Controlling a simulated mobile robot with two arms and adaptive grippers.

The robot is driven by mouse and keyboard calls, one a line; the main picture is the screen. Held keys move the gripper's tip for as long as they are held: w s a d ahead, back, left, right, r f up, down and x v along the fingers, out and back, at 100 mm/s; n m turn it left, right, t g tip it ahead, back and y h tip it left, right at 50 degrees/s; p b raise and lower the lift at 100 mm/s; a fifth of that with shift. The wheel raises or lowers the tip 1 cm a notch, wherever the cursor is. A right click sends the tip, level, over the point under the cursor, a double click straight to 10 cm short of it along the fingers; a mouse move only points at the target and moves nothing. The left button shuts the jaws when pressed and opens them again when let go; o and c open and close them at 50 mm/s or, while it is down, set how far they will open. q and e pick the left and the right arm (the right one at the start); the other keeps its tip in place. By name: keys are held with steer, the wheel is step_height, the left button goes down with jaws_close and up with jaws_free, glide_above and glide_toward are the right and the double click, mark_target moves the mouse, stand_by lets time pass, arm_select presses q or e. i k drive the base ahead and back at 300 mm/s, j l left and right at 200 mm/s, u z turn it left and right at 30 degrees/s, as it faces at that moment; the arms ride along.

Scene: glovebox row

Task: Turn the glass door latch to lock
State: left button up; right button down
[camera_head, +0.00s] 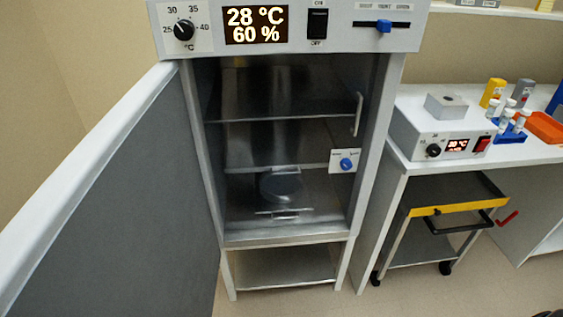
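The glass door (285,140) of the incubator appears closed behind the open outer door. The knob's exact pointing direction is hard to tell. A vertical handle (358,113) sits above it on the right.
The grey outer door (125,200) stands wide open on the left. The control panel (290,28) above reads 28 °C and 60 %. A bench (408,161) with a small heater box (445,135) and a cart (455,190) stand on the right. Floor shows in front.

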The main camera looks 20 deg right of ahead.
mark_target(346, 164)
steer(key=i+l, duration=0.1)
steer(key=l, duration=0.95)
steer(key=i+l+u, duration=0.1)
steer(key=l, duration=0.45)
